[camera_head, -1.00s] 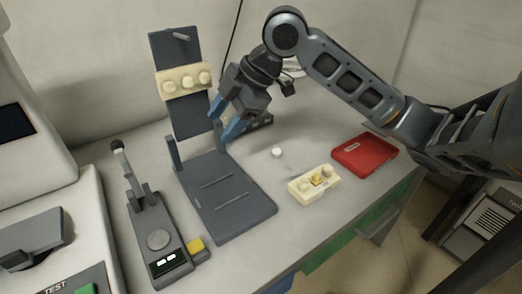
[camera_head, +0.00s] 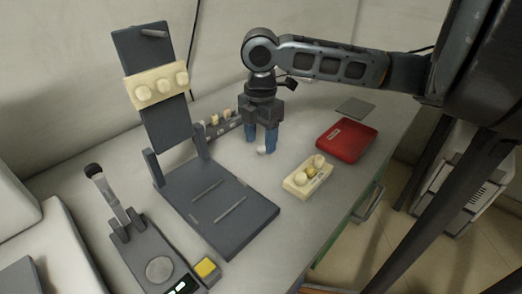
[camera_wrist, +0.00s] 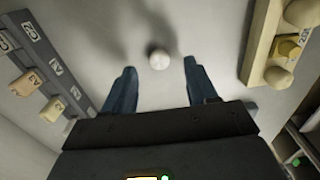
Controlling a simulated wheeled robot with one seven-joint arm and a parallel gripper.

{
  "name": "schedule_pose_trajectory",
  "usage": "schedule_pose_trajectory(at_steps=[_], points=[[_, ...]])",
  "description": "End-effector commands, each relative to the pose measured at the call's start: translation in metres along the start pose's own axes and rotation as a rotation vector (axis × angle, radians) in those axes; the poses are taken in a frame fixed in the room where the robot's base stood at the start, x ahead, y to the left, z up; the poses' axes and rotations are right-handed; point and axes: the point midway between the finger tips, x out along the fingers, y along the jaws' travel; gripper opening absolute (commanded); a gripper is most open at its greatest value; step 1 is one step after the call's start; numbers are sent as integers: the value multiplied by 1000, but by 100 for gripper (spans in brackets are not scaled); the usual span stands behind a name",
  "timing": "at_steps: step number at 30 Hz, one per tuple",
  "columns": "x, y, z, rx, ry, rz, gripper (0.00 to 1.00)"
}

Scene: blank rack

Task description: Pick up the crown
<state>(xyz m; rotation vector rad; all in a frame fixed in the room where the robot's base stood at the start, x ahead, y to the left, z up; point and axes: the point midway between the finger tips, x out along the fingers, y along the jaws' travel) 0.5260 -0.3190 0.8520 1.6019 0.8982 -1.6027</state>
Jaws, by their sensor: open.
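The crown, a small round whitish piece, lies loose on the bench. It shows in the head view (camera_head: 261,151) and in the wrist view (camera_wrist: 159,60). My gripper (camera_head: 260,144) points down over it with blue fingers apart. In the wrist view, my open gripper (camera_wrist: 159,67) has the crown centred between the line of its two fingertips, with clear space on both sides. I cannot tell the exact height of the fingertips above the bench. Nothing is held.
A cream block (camera_head: 306,176) with tooth shapes and a yellow piece lies right of the crown. A red case (camera_head: 346,140) is beyond it. A dark rack (camera_wrist: 36,68) with small tooth-coloured blocks stands left. A dark stand (camera_head: 217,205) fills the bench front left.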

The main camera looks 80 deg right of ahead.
Motion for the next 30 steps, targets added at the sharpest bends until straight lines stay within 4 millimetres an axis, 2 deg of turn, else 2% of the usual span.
schedule_pose_trajectory(at_steps=[1,5,13,30], points=[[8,0,0,1,0,-1,57],[18,0,0,0,0,0,57],[20,0,0,0,0,1,56],[20,0,0,0,0,1,2]])
